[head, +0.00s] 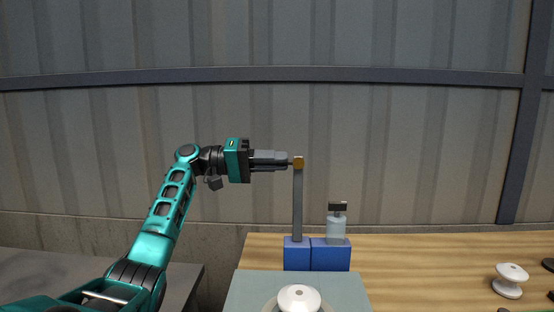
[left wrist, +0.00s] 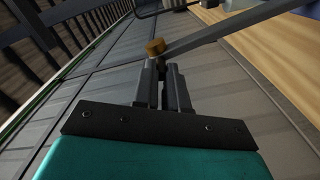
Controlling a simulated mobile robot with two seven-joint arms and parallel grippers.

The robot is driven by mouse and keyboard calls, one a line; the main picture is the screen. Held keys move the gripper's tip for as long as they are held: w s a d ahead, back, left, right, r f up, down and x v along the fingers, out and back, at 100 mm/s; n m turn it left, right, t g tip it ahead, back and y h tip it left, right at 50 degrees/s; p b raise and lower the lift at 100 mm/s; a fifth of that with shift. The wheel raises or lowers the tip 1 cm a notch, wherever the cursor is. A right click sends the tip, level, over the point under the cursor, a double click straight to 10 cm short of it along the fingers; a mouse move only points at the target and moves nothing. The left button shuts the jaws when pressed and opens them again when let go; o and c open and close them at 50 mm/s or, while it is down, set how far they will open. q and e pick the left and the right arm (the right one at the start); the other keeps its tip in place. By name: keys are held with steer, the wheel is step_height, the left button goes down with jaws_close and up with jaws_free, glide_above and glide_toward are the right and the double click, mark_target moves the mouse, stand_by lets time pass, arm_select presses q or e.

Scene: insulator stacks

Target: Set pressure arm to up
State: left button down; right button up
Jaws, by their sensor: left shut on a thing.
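The pressure arm is a grey bar (head: 297,212) that stands upright from a blue base (head: 297,254), with a brass-coloured knob (head: 299,162) at its top. My left gripper (head: 287,162) reaches in from the left at the height of the knob, and its fingers are shut at the knob. In the left wrist view the fingers (left wrist: 163,78) close just at the brass knob (left wrist: 155,47), and the bar (left wrist: 220,32) runs off to the upper right. My right gripper is not in view.
A white insulator (head: 299,298) sits on a grey plate (head: 245,290) in front. Another white insulator (head: 509,281) stands on the wooden table (head: 430,262) at right. A corrugated wall is behind.

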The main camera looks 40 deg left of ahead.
arm_select(q)
steer(key=shift+f, duration=0.4)
steer(key=c, duration=1.5)
jaws_free()
steer(key=o, duration=0.3)
steer(key=shift+r, duration=0.1)
steer(key=shift+o, duration=0.2)
steer(key=b+v, duration=0.2)
steer(key=v, duration=1.1)
steer(key=shift+w, duration=0.1)
